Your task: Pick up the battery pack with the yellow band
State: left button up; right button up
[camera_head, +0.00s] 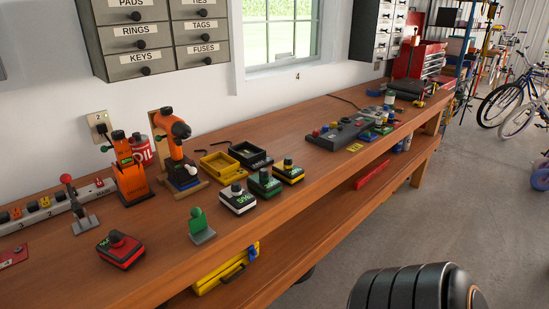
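The battery pack with the yellow band (289,173) stands on the wooden workbench, at the right end of a short row of packs. It has a dark top with a raised terminal block. Directly left of it is a green-banded pack (264,184), then a white-banded pack (238,201). A red-banded pack (121,252) stands apart, nearer the front left. Neither of my grippers shows in this view.
Behind the row lie a yellow tray (219,170) and a black tray (250,156). An orange drill (174,143) stands to the left. A small green-and-grey stand (200,228) is in front. The bench (310,160) is clear just right of the row.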

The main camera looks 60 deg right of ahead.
aim_at(285, 170)
jog(key=i+j+z, duration=0.2)
jog(key=i+j, duration=0.45)
jog(key=z, duration=1.5)
jog(key=i+l+z, duration=0.1)
jog(key=z, duration=0.25)
jog(key=i+z, duration=0.4)
jog(key=k+j, duration=0.05)
